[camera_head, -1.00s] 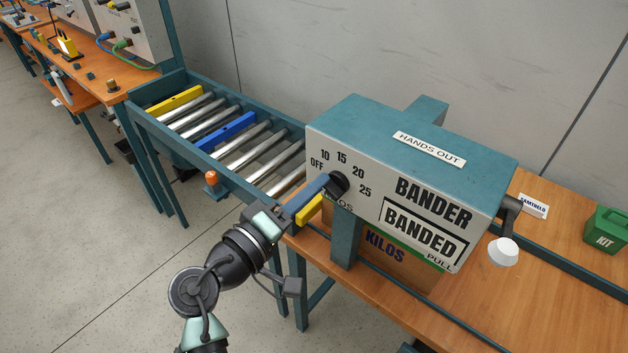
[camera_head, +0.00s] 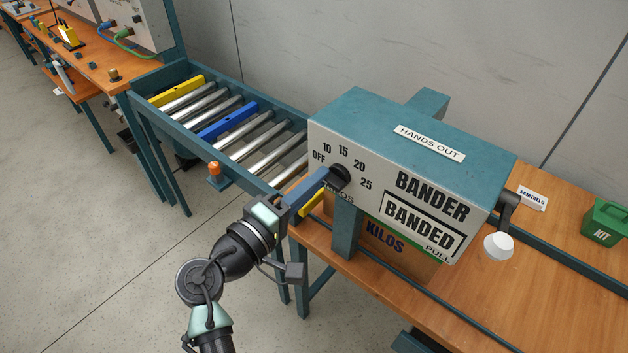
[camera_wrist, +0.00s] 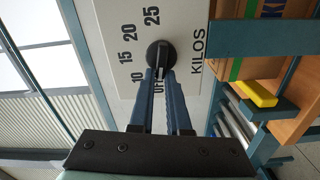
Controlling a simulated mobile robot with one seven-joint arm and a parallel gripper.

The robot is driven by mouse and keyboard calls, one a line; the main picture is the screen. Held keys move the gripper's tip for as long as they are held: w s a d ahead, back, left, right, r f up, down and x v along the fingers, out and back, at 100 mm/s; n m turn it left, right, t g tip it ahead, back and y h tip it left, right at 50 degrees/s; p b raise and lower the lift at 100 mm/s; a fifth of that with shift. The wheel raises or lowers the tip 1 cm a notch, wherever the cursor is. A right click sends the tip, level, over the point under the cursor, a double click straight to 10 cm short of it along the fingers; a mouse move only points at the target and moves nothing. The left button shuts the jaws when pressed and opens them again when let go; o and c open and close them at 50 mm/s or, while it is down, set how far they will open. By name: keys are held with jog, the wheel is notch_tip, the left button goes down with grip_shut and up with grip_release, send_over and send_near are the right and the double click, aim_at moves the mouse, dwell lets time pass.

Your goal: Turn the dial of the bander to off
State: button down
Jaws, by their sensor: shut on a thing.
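The bander (camera_head: 400,165) is a teal-topped box with a pale front marked OFF, 10, 15, 20 and 25. Its round black dial (camera_head: 341,174) is on the front at the left; it also shows in the wrist view (camera_wrist: 158,49). My gripper (camera_head: 326,181) reaches it from the lower left. In the wrist view my blue fingers (camera_wrist: 161,76) are shut on the dial's grip. A pale mark shows between the fingertips, on the side towards the OFF label. The fingers partly cover that label, so the exact alignment is hard to tell.
A roller conveyor (camera_head: 238,135) with blue and yellow bars runs in from the left. A crank with a white knob (camera_head: 498,246) sticks out at the bander's right. A cardboard box (camera_head: 405,262) stands underneath. A green kit box (camera_head: 604,222) is at far right.

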jog(key=c, duration=0.9)
grip_release()
jog(key=shift+a, duration=0.1)
jog(key=b+v, duration=0.2)
jog(key=v, duration=1.1)
